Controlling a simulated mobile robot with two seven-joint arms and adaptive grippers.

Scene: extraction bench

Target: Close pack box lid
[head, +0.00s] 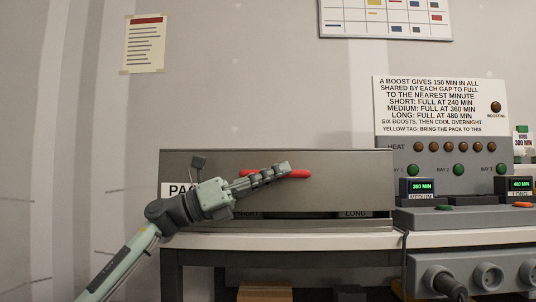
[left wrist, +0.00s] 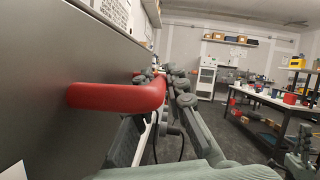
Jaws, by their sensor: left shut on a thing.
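The pack box lid (head: 350,165) is a wide dark grey panel above the bench in the head view. It faces me and looks close to upright. A white label (head: 175,190), partly covered by my arm, starts with "PAC". A red bar handle (head: 300,173) sits on the lid. My left gripper (head: 283,170) is shut on this handle. In the left wrist view the red handle (left wrist: 115,95) sticks out from the lid (left wrist: 60,50) and runs into the fingers (left wrist: 165,85). Below the lid's lower edge, labels show partly, one reading "LONG" (head: 355,214).
The charging panel (head: 440,150) with lamps stands right of the box. Its displays (head: 421,186) and bay labels are beside the lid's right edge. The pale bench top (head: 300,238) runs below. The wrist view shows a far table (left wrist: 270,100) with several items.

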